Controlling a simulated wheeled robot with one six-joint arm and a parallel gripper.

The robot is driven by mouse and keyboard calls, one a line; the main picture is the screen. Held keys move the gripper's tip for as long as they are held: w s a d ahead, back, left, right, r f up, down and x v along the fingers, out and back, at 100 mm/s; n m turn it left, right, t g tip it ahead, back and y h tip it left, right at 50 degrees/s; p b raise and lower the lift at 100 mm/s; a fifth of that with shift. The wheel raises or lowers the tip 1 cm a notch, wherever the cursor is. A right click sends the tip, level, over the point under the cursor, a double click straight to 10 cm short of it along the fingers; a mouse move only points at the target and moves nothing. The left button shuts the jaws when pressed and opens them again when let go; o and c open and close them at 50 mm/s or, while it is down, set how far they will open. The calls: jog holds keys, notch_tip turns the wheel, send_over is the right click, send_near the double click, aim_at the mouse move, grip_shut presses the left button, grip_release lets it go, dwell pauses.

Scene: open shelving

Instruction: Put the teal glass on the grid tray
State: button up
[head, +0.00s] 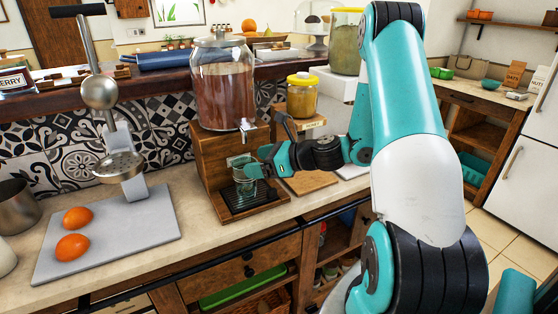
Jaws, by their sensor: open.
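The teal glass (243,187) is a small see-through tumbler at the front of the wooden drink dispenser stand. It is upright over the black grid tray (262,204), below the tap; its base appears to rest on the grid, though contact is hard to make out. My gripper (247,172) reaches in from the right at the height of the glass's upper part. Its teal fingers are open beside and partly in front of the glass, covering some of it. Whether a finger touches the glass cannot be seen.
The dispenser jar (222,85) of reddish drink stands on the wooden stand (208,155) just behind. A yellow-lidded jar (302,97) is to the right. A juice press (118,165) on a grey board (140,222) with two oranges (73,246) is to the left. The counter's front strip is clear.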

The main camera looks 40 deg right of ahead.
jog(key=v, duration=0.7)
jog(key=s+a+r+n+g+y, duration=0.15)
jog(key=a+n+g, duration=0.35)
jog(key=a+n, duration=0.55)
jog(key=s+a+r+n+g+y, duration=0.1)
jog(key=s+a+r+n+g, duration=0.25)
jog(key=a+n, duration=0.65)
jog(key=s+a+r+n+g+h, duration=0.1)
jog(key=s+a+n+g+h, duration=0.1)
jog(key=s+a+n, duration=0.2)
jog(key=s+a+r+n+g+h, duration=0.2)
jog(key=s+a+n, duration=0.3)
jog(key=s+n, duration=0.4)
jog(key=n+h, duration=0.1)
jog(key=n, duration=0.3)
jog(key=shift+s+r, duration=0.25)
jog(key=shift+d, duration=0.1)
